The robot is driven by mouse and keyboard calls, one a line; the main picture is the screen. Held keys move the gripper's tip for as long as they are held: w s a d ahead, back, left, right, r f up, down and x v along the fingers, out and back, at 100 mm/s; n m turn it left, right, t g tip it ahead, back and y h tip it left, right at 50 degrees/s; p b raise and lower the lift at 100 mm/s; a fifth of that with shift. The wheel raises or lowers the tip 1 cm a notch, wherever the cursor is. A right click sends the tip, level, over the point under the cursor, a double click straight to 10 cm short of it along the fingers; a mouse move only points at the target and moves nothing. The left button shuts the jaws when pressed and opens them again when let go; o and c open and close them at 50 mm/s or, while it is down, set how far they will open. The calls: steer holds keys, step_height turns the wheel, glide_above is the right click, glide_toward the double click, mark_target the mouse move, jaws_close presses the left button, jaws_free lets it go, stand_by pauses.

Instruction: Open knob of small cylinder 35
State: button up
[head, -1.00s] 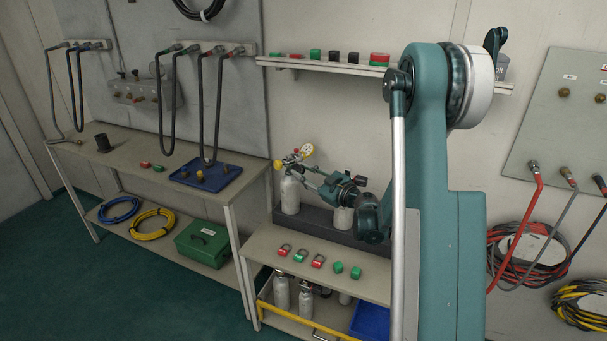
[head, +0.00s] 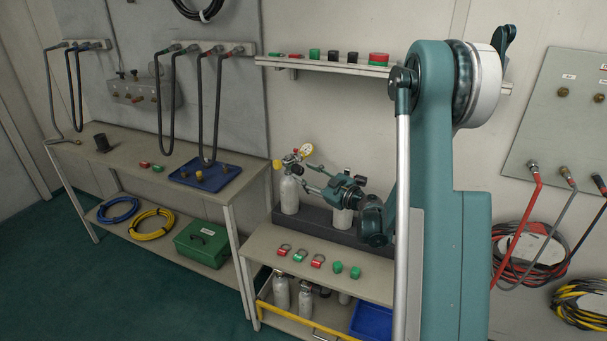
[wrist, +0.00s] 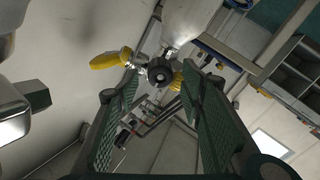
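A small grey-white cylinder (head: 290,194) stands upright in the dark rack on the bench. In the wrist view, a dark round knob (wrist: 160,72) with yellow parts on both sides shows beyond and between the tips of the spread green finger pads (wrist: 160,88). The gripper looks empty; contact with the knob is not visible.
A second cylinder (head: 342,219) stands in the rack (head: 315,226) beneath my gripper. Several red and green items (head: 317,260) lie on the bench in front. A wall shelf (head: 330,65) with coloured caps is above. A blue tray (head: 225,165) is on the left table.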

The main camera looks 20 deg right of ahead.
steer(key=v, duration=1)
steer(key=shift+a, duration=0.1)
steer(key=n+t+h+p, duration=0.1)
steer(key=n+h+p, duration=0.15)
steer(key=n, duration=1.85)
glide_toward(301, 172)
steer(key=w, duration=0.1)
steer(key=w+y+p, duration=0.1)
steer(key=shift+w+a+f, duration=0.15)
steer(key=shift+w, duration=0.15)
steer(key=shift+b+x, duration=0.7)
steer(key=shift+x, duration=3.3)
steer(key=shift+c, duration=0.3)
steer(key=c, duration=0.8)
